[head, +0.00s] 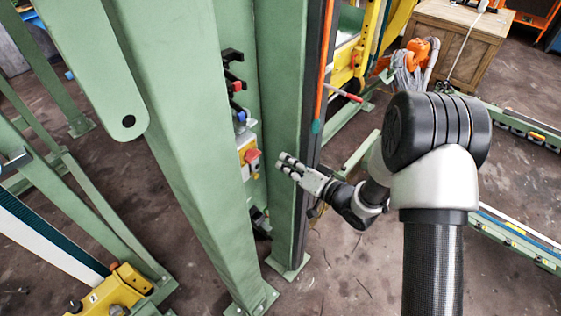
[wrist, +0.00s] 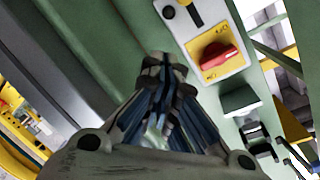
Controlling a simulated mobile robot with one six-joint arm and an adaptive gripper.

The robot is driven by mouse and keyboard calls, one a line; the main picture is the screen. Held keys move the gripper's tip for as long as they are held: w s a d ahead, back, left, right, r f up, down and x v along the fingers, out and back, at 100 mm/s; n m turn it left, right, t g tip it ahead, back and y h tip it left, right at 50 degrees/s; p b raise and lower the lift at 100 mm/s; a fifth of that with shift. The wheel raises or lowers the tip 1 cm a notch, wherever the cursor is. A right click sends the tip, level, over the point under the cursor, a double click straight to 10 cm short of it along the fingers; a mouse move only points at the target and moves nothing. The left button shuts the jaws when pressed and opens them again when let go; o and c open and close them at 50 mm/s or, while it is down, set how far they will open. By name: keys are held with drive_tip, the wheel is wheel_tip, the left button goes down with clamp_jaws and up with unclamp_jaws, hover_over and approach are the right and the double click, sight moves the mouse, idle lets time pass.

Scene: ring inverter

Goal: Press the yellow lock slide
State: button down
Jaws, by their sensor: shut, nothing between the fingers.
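A white control panel (wrist: 187,32) on a green post carries a yellow plate (wrist: 222,66) with a red rotary handle (wrist: 218,56). Above it is a dark slot with a small yellow piece (wrist: 184,2), cut by the picture's top edge. I cannot tell for sure which yellow part is the lock slide. In the head view the red handle (head: 252,155) and yellow plate (head: 243,145) show between two green posts. My gripper (head: 284,163) is shut and empty, just right of the handle in the head view. In the wrist view its fingertips (wrist: 164,66) lie left of the panel, apparently apart from it.
Green posts (head: 288,120) stand close on both sides of the panel. Black brackets (head: 233,70) and a blue knob (head: 241,116) sit above it. Black fittings (wrist: 257,136) lie beyond the red handle in the wrist view. A wooden crate (head: 455,45) stands at the back right.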

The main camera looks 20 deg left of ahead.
drive_tip(key=p+v, duration=0.1)
drive_tip(key=v, duration=0.5)
drive_tip(key=shift+s, duration=0.6)
drive_tip(key=shift+d+r, duration=0.1)
